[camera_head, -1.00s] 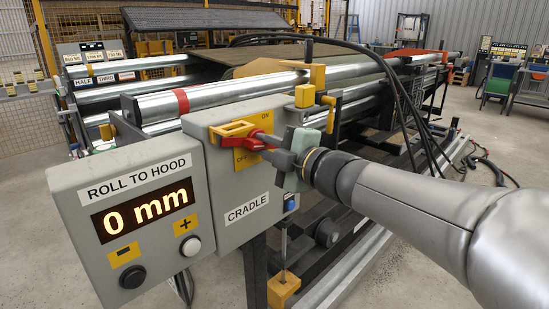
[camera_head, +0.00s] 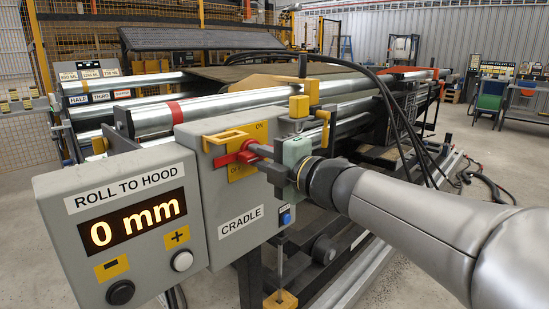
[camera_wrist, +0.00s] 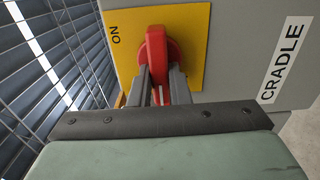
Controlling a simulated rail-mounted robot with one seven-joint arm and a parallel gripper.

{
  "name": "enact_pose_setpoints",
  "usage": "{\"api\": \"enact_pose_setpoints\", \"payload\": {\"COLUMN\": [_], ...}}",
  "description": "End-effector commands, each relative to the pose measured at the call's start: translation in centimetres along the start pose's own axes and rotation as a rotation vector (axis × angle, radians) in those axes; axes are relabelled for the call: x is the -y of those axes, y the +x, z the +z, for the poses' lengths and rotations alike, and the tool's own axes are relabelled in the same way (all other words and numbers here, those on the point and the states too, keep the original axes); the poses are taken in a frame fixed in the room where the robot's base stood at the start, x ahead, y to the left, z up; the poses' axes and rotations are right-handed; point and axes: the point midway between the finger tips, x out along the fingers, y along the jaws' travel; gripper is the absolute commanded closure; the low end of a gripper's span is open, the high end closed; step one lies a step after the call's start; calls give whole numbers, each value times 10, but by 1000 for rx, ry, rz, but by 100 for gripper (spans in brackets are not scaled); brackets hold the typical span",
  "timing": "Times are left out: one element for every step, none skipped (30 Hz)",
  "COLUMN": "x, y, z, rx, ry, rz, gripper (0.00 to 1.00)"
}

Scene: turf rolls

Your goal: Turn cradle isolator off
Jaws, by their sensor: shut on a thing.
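The cradle isolator is a red rotary handle (camera_head: 222,160) on a yellow plate (camera_head: 240,171) marked ON above and OFF below. It sits on the grey box (camera_head: 211,215) labelled CRADLE. In the head view the handle lies roughly crosswise between the two marks, its left end slightly low. My gripper (camera_head: 256,151) comes from the right, its fingers shut on the handle. In the wrist view my gripper's fingers (camera_wrist: 162,82) flank the red handle (camera_wrist: 157,48) on both sides, with ON to the left on the yellow plate (camera_wrist: 195,30). OFF is not readable there.
A grey ROLL TO HOOD panel (camera_head: 55,210) reading 0 mm, with black and white buttons, stands at front left. A yellow bracket (camera_head: 225,137) projects beside the isolator. Metal rollers (camera_head: 215,104) run behind the box. Black cables (camera_head: 399,130) hang behind my arm.

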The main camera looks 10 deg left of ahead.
Motion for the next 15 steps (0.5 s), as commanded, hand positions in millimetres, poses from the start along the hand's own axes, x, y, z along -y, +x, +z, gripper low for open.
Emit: {"api": "enact_pose_setpoints", "payload": {"x": [1, 1, 1, 1, 1, 1, 1, 1, 0, 0, 0, 0, 0, 0, -1], "y": [0, 0, 0, 0, 0, 0, 0, 0, 0, 0, 0, -1, -2, -3, -6], "z": [0, 0, 0, 0, 0, 0, 0, 0, 0, 0, 0, 0, 0, 0, 0], "rx": [0, 0, 0, 0, 0, 0, 0, 0, 0, 0, 0, 0, 0, 1, 2], "ry": [-2, -2, -2, -2, -1, -1, -1, -1, -1, 0, 0, 0, -1, -1, -1], "rz": [-2, -2, -2, -2, -2, -1, -1, -1, -1, -1, -1, -1, -1, 0, 0], "gripper": [100, 78, 67, 62, 62, 62, 62, 62, 62, 62, 62, 62, 62, 62, 62]}}
